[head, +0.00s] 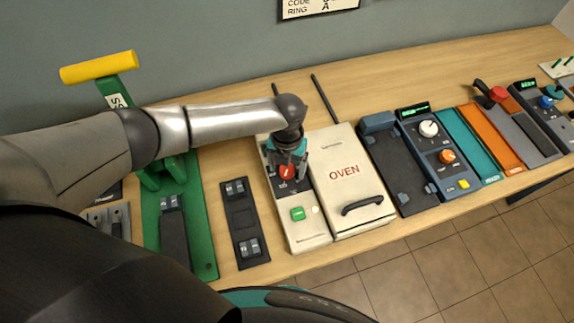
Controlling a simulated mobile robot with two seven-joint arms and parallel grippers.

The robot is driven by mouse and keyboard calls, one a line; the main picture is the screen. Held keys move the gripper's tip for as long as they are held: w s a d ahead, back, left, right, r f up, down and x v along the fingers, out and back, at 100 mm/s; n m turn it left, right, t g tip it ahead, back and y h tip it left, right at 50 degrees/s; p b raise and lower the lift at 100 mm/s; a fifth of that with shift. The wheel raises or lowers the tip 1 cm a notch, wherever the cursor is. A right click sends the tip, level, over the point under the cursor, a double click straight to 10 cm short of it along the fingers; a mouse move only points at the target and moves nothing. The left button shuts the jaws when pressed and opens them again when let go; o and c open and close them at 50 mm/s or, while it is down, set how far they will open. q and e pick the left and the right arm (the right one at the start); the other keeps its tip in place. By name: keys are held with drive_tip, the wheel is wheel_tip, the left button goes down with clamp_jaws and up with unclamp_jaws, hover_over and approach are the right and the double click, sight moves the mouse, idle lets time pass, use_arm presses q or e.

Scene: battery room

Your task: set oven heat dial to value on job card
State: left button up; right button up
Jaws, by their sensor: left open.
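The oven (344,205) is a cream box with red OVEN lettering and a black handle (362,205). On its left is a cream control panel (308,233) with a dark upper part, a red dial (288,171), a green button (298,214) and a small pale lamp. The red dial has a white pointer mark. My left gripper (287,172) is pointed down over the dial with its fingers open around or just above it; contact cannot be told. The gripper hides part of the dial and its scale. My right gripper is not in view. No readable job card shows.
A green press with a yellow handle (98,67) stands left. A black fixture (240,222) lies between it and the oven panel. Right of the oven are a dark fixture (400,170), a blue unit with knobs (432,155) and coloured trays. A cut-off sign (318,7) hangs above.

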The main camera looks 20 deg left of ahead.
sight(287, 170)
use_arm(q)
wheel_tip(287, 170, up, 15)
drive_tip(key=shift+r+p, duration=0.15)
drive_tip(key=shift+p, duration=0.2)
idle(0.3)
idle(0.4)
